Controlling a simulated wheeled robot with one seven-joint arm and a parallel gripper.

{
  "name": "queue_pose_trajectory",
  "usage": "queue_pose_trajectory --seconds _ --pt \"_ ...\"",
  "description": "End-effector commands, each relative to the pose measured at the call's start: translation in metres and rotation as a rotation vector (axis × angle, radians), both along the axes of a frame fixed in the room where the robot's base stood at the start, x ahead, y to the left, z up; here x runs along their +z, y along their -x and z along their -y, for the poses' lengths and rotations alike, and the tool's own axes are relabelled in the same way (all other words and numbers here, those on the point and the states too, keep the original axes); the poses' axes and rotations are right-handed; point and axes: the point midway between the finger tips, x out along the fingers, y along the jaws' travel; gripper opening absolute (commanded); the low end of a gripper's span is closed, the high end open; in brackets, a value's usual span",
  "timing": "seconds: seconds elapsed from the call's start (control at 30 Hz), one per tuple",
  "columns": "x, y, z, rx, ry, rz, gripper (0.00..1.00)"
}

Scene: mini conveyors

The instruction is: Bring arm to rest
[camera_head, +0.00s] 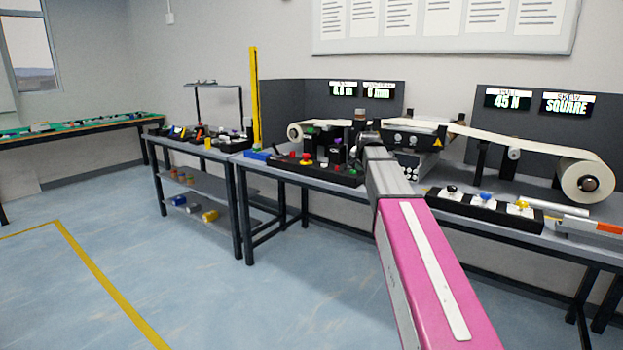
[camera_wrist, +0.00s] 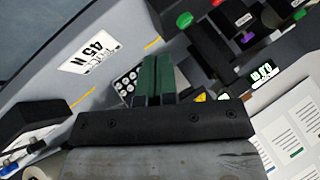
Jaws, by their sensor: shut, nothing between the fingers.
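My arm (camera_head: 425,260) shows pink and grey in the head view, reaching forward from the lower right over the workbench. Its far end is at the conveyor machine (camera_head: 412,139), and the fingers there are too small and dark to make out. In the wrist view my gripper (camera_wrist: 156,82) shows two dark green fingers side by side, pressed together with nothing between them. The fingers point toward the bench equipment. I cannot tell how far they are from it.
A black button box (camera_head: 485,207) sits on the bench's front edge, right of my arm. A white tape roll (camera_head: 586,182) stands at the far right. Red and green buttons and black blocks (camera_head: 322,163) lie left of my arm. The blue floor (camera_head: 215,285) at left is clear.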

Motion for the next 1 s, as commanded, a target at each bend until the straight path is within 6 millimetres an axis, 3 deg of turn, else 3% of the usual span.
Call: queue_pose_trajectory --seconds 0.37,0.57,0.77,1.0 --pt "-0.061 0.034 -0.001 0.067 0.059 -0.092 0.00" --pt "-0.114 0.069 -0.002 0.133 0.108 -0.178 0.00" --pt "-0.192 0.132 -0.003 0.255 0.178 -0.317 0.00" --pt "-0.277 0.222 -0.004 0.431 0.247 -0.492 0.00"
